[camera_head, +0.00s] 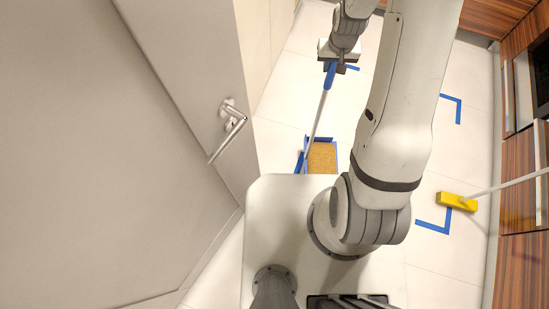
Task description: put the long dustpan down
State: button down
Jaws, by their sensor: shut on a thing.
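The long dustpan has a blue grip (329,76) at its top and a thin pale shaft (320,120) running down and slightly left. At the shaft's lower end are blue parts beside a tan, speckled rectangle with blue edges (322,157). I cannot tell whether this rectangle is inside the pan or on the floor beneath it. My gripper (332,64) is shut on the blue grip, above the floor. The dustpan stands nearly upright, tilted a little. My base hides the area just below its lower end, so floor contact is unclear.
A grey door with a metal handle (232,125) is at left. A yellow broom head (457,201) with a pale stick lies at right, near the wood-grain cabinets (517,185). Blue tape corners (458,100) mark the pale tiled floor. Clear floor lies between them.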

jog(key=shift+a, duration=0.1)
jog(key=s+a+f+m+b, duration=0.1)
jog(key=a+f+m+b, duration=0.2)
jog(key=b, duration=1.3)
jog(key=a, duration=0.3)
jog(key=shift+s+a+h, duration=0.2)
jog(key=shift+s+h, duration=0.1)
